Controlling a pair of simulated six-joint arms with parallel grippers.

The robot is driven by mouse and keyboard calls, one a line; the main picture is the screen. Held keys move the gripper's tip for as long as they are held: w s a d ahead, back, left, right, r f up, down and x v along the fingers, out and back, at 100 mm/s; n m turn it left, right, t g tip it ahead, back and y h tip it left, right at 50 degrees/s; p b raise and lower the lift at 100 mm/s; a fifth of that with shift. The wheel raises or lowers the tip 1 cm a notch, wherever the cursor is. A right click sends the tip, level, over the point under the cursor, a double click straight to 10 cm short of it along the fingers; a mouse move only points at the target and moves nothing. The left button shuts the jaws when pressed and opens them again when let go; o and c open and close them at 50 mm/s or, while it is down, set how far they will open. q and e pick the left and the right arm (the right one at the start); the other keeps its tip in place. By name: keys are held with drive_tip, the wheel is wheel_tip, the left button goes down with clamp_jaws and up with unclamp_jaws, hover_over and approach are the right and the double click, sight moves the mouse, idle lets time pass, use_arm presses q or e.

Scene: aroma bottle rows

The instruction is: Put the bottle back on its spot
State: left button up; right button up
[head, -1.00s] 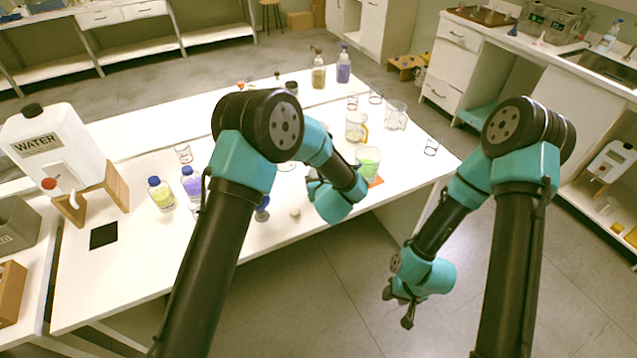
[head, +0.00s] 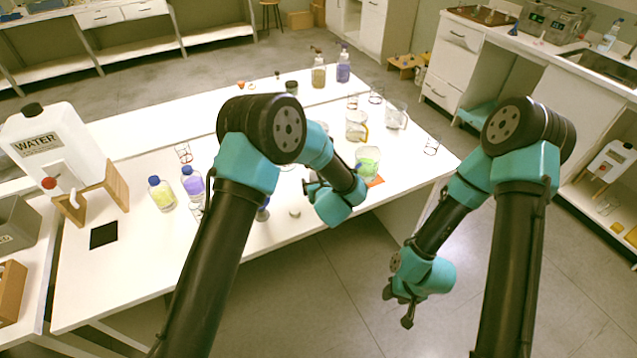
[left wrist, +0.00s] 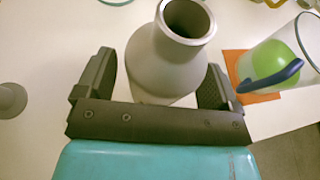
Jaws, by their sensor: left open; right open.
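A grey, open-necked bottle (left wrist: 172,58) stands between the fingers of my left gripper (left wrist: 160,88) in the left wrist view. The jaws are open, one finger on each side of it; I cannot tell whether the right-hand one touches it. In the head view my left gripper (head: 312,188) is over the table, and my arm hides most of the grey bottle. An orange mat (head: 376,182) lies to its right, with a glass beaker of green content (head: 368,160) at it. My right gripper (head: 400,300) hangs open and empty off the table's front.
A yellow bottle (head: 161,194) and a purple bottle (head: 192,183) stand left of my arm. A black square (head: 104,236) lies by the water container (head: 50,142). A small grey stopper-like piece (head: 295,212) lies near the front edge. Glass jugs (head: 356,125) stand further back.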

use_arm(q)
drive_tip(key=shift+r, duration=0.1)
drive_tip(key=shift+s+r, duration=0.1)
drive_tip(key=v, duration=1.1)
drive_tip(key=shift+s, duration=0.4)
